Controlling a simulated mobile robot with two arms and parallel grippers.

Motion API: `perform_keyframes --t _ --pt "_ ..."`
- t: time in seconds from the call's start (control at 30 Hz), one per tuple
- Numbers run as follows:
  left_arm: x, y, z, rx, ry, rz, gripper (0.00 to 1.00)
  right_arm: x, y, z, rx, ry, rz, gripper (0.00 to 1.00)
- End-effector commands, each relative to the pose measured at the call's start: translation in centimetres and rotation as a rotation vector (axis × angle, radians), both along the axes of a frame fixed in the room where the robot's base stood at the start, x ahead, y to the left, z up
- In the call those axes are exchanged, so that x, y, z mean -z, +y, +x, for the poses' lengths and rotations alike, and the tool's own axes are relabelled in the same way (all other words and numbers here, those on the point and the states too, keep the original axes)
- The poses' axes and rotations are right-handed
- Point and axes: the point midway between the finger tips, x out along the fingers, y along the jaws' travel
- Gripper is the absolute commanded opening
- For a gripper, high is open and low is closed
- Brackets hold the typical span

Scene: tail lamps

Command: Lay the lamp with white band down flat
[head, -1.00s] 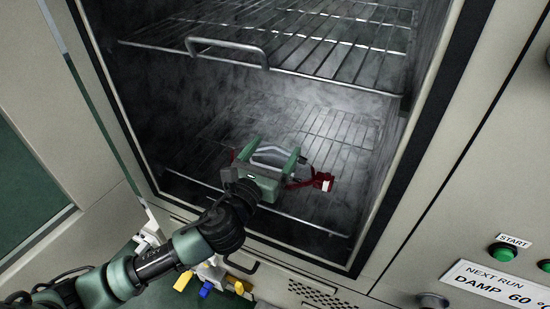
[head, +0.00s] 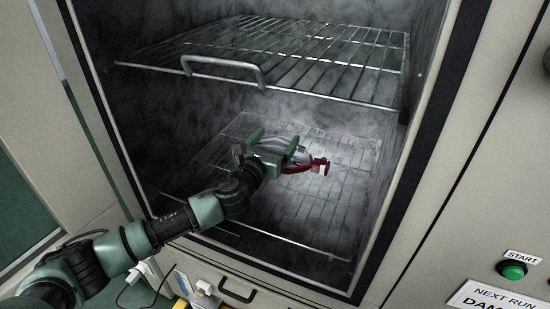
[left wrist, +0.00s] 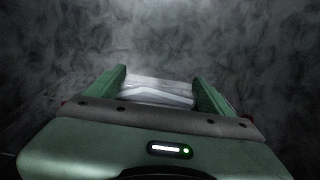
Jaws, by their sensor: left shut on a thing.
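The lamp (head: 298,167) has a pale grey lens face and a red body; its red right end, with a small white mark, sticks out from my gripper in the head view. My left gripper (head: 275,143) is shut on it inside the chamber, over the lower wire rack (head: 325,205). In the left wrist view the pale lens (left wrist: 158,90) lies between the two green fingers. Much of the lamp is hidden by the gripper. I cannot tell whether it touches the rack. My right gripper is not in view.
An upper wire rack (head: 320,60) with a raised front handle (head: 222,67) hangs above my arm. The chamber's dark frame (head: 415,190) bounds the opening on the right. The lower rack looks bare around the lamp. A green START button (head: 513,270) is outside at right.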

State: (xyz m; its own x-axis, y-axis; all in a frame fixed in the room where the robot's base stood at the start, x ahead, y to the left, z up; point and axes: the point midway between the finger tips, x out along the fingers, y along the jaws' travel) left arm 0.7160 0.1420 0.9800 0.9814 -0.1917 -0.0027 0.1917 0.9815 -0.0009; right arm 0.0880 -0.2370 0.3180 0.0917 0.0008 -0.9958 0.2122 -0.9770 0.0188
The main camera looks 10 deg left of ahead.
Motion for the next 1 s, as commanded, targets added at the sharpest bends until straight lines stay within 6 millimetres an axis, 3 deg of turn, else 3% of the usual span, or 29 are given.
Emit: perform_keyframes --t 0.3,0.73,0.77,0.8,1.0 --pt "3.8 0.0 0.0 0.0 -0.002 0.0 0.24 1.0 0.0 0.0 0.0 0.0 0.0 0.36" --pt "4.4 0.0 0.0 0.001 -0.004 0.0 0.24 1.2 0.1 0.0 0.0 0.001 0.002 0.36" --pt "4.4 0.0 0.0 0.001 -0.002 0.0 0.9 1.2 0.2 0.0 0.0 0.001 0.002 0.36" --pt "4.4 0.0 0.0 0.001 -0.001 0.0 1.0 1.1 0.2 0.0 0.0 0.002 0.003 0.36" --pt "4.4 0.0 0.0 0.001 -0.001 0.001 1.0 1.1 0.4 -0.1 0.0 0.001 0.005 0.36"
